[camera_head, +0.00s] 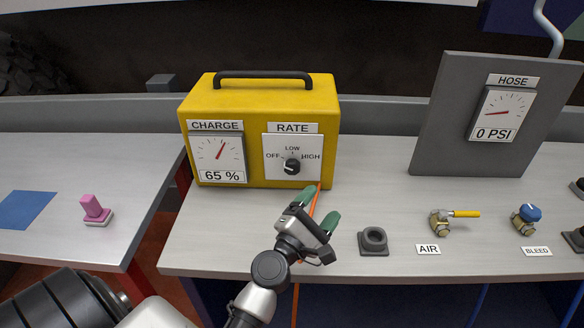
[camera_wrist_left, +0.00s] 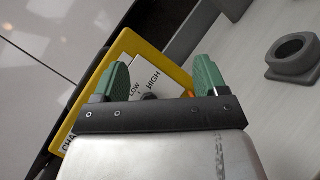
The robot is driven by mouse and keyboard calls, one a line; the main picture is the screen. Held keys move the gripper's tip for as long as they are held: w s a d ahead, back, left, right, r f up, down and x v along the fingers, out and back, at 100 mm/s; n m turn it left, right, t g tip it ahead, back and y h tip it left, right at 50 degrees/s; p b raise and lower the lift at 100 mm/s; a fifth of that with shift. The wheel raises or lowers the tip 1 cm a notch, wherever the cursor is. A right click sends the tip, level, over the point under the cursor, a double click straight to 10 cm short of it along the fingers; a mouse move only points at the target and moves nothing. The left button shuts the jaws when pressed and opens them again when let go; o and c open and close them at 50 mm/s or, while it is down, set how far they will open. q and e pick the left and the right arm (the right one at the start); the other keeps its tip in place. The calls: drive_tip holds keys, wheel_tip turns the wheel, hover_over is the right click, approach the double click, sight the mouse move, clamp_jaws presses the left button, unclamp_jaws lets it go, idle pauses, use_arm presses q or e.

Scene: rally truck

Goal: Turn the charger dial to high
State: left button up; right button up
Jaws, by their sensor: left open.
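The yellow charger (camera_head: 260,100) stands upright on the grey bench, with a black handle on top. Its black rate dial (camera_head: 292,166) sits on a white plate marked OFF at left, LOW at top and HIGH at right. The dial's exact setting is too small to tell. My left gripper (camera_head: 320,205) is open and empty, in front of and below the dial's right side, apart from it. In the left wrist view the dial (camera_wrist_left: 150,97) shows between the green fingers, partly hidden by the gripper body.
The charge gauge (camera_head: 217,157) reads 65 %. An orange cable (camera_head: 295,300) hangs over the bench edge behind my gripper. A dark ring holder (camera_head: 374,241), a yellow-handled air valve (camera_head: 452,218) and a blue bleed knob (camera_head: 527,217) stand to the right. A grey hose panel (camera_head: 440,130) rises behind.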

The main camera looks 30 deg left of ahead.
sight(292, 170)
use_arm(q)
drive_tip(key=w+a+f+n+g+y, duration=0.25)
drive_tip(key=a+n+y, duration=0.25)
drive_tip(key=n, duration=0.5)
drive_tip(key=w+a+f+n+g+y, duration=0.1)
drive_tip(key=a+f+n+g+y, duration=0.15)
drive_tip(key=a+n+y, duration=0.55)
drive_tip(key=w+h, duration=0.1)
drive_tip(key=w, duration=0.2)
drive_tip(key=w+a+n+h, duration=0.1)
drive_tip(key=w, duration=0.2)
drive_tip(key=w+a, duration=0.1)
drive_tip(key=w, duration=0.2)
drive_tip(key=shift+a+n+g+h, duration=0.1)
drive_tip(key=shift+n+g+h, duration=0.2)
drive_tip(key=shift+n+h, duration=0.1)
drive_tip(key=c, duration=0.9)
